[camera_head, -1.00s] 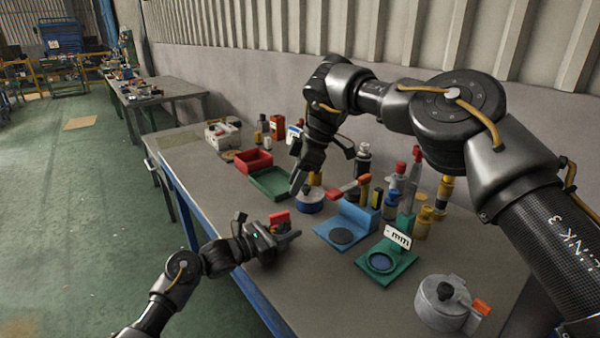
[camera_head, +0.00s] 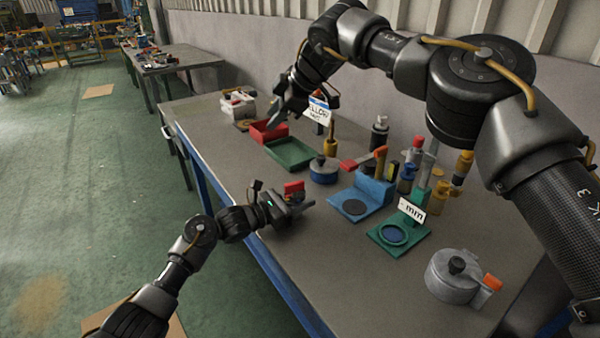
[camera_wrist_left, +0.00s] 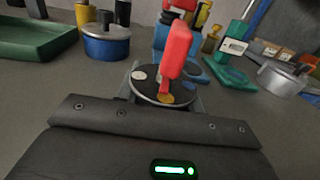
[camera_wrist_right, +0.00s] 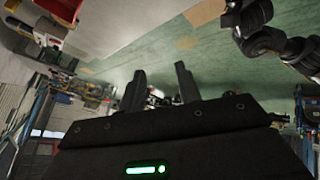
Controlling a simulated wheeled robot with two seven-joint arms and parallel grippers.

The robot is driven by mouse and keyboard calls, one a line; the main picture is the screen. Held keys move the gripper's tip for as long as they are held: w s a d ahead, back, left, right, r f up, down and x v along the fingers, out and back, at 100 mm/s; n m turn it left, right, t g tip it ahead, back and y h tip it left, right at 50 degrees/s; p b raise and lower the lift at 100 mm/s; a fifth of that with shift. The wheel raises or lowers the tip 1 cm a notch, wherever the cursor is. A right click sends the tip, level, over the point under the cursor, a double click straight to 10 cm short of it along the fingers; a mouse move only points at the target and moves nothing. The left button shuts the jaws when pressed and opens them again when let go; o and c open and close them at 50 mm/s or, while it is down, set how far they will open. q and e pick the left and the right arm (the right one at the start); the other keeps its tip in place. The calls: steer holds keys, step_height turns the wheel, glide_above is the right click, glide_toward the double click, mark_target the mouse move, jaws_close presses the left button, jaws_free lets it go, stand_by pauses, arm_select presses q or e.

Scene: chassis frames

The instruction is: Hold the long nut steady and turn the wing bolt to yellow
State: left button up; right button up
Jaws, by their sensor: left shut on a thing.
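The red wing bolt (camera_head: 293,187) stands upright at my left gripper (camera_head: 303,207), near the table's front edge. In the left wrist view its red wing (camera_wrist_left: 175,55) rises above a dark round dial (camera_wrist_left: 148,88). A white dot shows on the dial, and a yellow spot lies at the foot of the wing. My left gripper is shut below the dial; the long nut itself is hidden there. My right gripper (camera_head: 273,122) hangs above the red tray at the back left, away from the bolt. Its fingers (camera_wrist_right: 160,88) stand apart and empty in the right wrist view.
A red tray (camera_head: 268,131), a green tray (camera_head: 290,153) and a blue round pot (camera_head: 323,170) lie behind the bolt. A blue stand (camera_head: 374,190), a green stand (camera_head: 400,240) and a grey pot (camera_head: 455,277) are to the right. A white sign (camera_head: 317,110) stands at the back.

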steer(key=w+a+r+m+t+y, duration=0.2)
steer(key=w+a+r+t, duration=0.15)
steer(key=r, duration=0.45)
steer(key=w+a+r+m+t+y, duration=0.1)
steer(key=w+a+r+t+y, duration=0.2)
steer(key=r, duration=0.4)
steer(key=w+d+r+m+t+h, duration=0.2)
steer(key=w+r+m+t+h, duration=0.1)
steer(key=r+m+t, duration=0.4)
steer(key=w+d+m+h, duration=0.4)
steer(key=d+m+h, duration=0.5)
steer(key=d+m, duration=0.3)
steer(key=d+f+m+g+h, duration=0.2)
steer(key=d+f+m+g, duration=0.1)
steer(key=d+f, duration=0.1)
steer(key=m+g+y, duration=0.6)
steer(key=m+g, duration=0.2)
steer(key=g, duration=0.8)
glide_toward(295, 182)
steer(key=x, duration=0.9)
steer(key=shift+f, duration=0.1)
